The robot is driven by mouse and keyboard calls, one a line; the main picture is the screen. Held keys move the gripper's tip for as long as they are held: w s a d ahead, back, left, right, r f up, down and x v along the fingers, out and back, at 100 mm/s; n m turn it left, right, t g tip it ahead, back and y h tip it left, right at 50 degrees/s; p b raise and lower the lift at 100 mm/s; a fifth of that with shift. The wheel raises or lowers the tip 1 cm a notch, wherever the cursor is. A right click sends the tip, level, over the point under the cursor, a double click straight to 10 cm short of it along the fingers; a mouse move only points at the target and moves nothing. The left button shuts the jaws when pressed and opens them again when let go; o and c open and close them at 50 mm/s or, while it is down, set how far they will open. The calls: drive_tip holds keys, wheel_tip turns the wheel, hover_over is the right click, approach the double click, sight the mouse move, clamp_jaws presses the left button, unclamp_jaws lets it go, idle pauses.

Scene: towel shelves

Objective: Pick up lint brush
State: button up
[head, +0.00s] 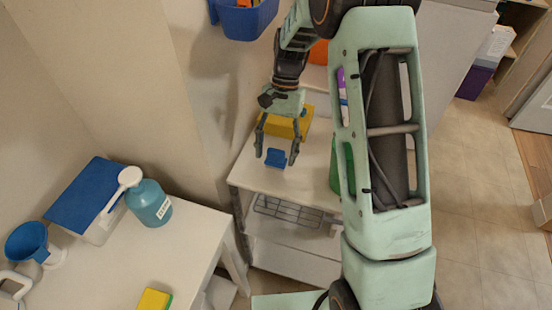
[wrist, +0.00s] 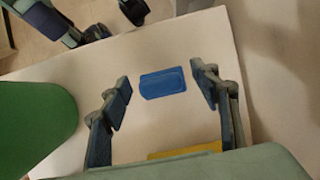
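A small blue item (head: 276,158), which looks like the lint brush, lies on the white top of a shelf unit (head: 318,185). It also shows in the wrist view (wrist: 163,82) as a flat blue rectangle with rounded corners; no handle or bristles can be made out. My gripper (head: 277,153) is above the shelf top and points down, its fingers spread on either side of the blue item. In the wrist view my gripper (wrist: 162,88) is open and empty, with a gap between each finger and the item. The exact height above it is hard to tell.
A yellow box (head: 287,123) stands just behind the blue item. A green container (head: 343,165) stands to its right, partly hidden by my arm. A wall (head: 205,85) is close on the left. A white table (head: 205,235) at lower left holds a teal bottle (head: 149,203).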

sight(276, 153)
drive_tip(key=c, duration=1.2)
drive_tip(key=shift+r, duration=0.5)
drive_tip(key=r, duration=0.1)
drive_tip(key=s+r, duration=0.1)
drive_tip(key=shift+a+r, duration=0.1)
drive_tip(key=shift+r, duration=0.2)
drive_tip(key=s+a, duration=0.1)
drive_tip(key=s, duration=0.4)
drive_tip(key=s+a, duration=0.1)
drive_tip(key=s, duration=0.5)
drive_tip(key=s+a+b, duration=0.1)
drive_tip(key=s, duration=0.4)
drive_tip(key=shift+s, duration=0.35)
